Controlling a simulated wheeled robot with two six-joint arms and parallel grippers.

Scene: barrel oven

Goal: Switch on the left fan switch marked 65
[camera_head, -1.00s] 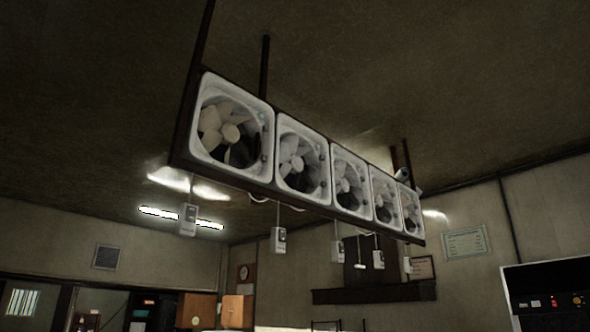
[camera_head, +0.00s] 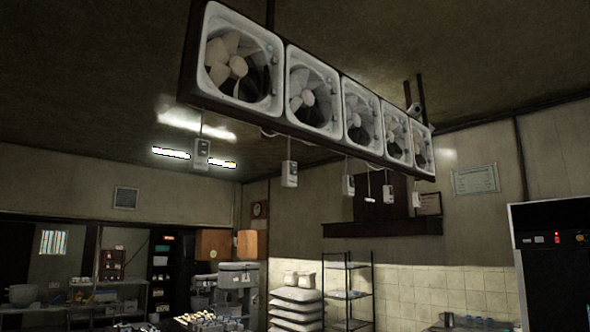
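A row of several white square fans (camera_head: 241,60) hangs from the ceiling in a dark frame. Small pale switch boxes hang on cords below it. The leftmost switch box (camera_head: 201,154) hangs in front of the ceiling light, and a second switch box (camera_head: 289,173) hangs to its right. More small boxes (camera_head: 348,185) hang further right. Any marking such as 65 is too small to read, and I cannot tell whether a switch is on or off. Neither of my grippers is in view.
A dark oven front (camera_head: 560,260) with buttons stands at the right. Stacked pale sacks (camera_head: 296,308) and a metal rack (camera_head: 347,290) stand along the back wall. Shelves and a grey machine (camera_head: 238,285) are at the lower left. The floor is out of view.

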